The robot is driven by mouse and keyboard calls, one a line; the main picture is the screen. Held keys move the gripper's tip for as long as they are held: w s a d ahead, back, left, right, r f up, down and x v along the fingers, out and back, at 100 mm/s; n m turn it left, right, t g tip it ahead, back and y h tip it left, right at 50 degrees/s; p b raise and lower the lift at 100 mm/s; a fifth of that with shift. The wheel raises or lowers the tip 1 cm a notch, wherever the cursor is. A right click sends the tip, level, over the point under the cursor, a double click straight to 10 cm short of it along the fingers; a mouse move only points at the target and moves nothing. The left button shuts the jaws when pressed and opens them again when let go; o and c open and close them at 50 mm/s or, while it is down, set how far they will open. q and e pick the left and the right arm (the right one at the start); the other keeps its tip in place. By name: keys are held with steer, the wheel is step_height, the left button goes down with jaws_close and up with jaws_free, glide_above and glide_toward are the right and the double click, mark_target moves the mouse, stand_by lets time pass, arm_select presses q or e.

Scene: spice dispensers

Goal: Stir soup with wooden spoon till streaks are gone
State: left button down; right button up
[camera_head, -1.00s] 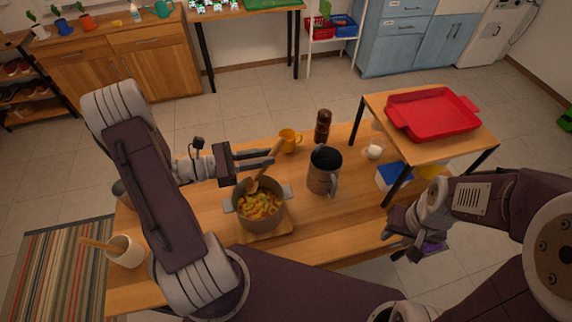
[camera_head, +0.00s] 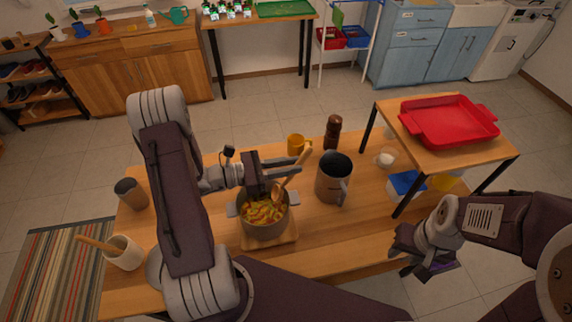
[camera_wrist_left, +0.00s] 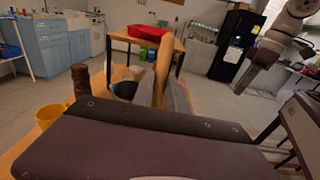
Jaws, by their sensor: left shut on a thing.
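A grey pot (camera_head: 262,231) with two side handles stands on a wooden board (camera_head: 284,238) on the table. It holds orange-yellow soup (camera_head: 262,211) with chunky bits; streaks cannot be told apart from the bits. My left gripper (camera_head: 290,170) is above the pot's right rear side, shut on the wooden spoon (camera_head: 302,159). The spoon is tilted, its lower end in the pot and its handle rising to the right. The spoon handle also shows upright in the left wrist view (camera_wrist_left: 162,68). My right gripper (camera_head: 428,268) is at the table's right front, away from the pot; its jaws are unclear.
A dark grey pitcher (camera_head: 331,184) stands close to the right of the pot. A yellow mug (camera_head: 296,144) and a brown mill (camera_head: 333,132) stand behind. A white utensil crock (camera_head: 125,257) and a dark cup (camera_head: 130,194) are at the left. A red tray (camera_head: 448,121) sits on the raised shelf.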

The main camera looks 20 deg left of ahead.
mark_target(277, 190)
arm_select(q)
steer(key=s+a+f+b, duration=0.1)
steer(key=f+b, duration=0.1)
steer(key=f, duration=0.1)
steer(key=a+f+b, duration=0.2)
steer(key=f+b, duration=0.1)
steer(key=f, duration=0.1)
steer(key=s+a+f+b, duration=0.1)
steer(key=f+b, duration=0.1)
steer(key=f, duration=0.1)
steer(key=shift+s+a+f, duration=0.25)
steer(key=shift+s+f, duration=0.1)
steer(key=shift+a+f+b, duration=0.1)
steer(key=shift+b, duration=0.2)
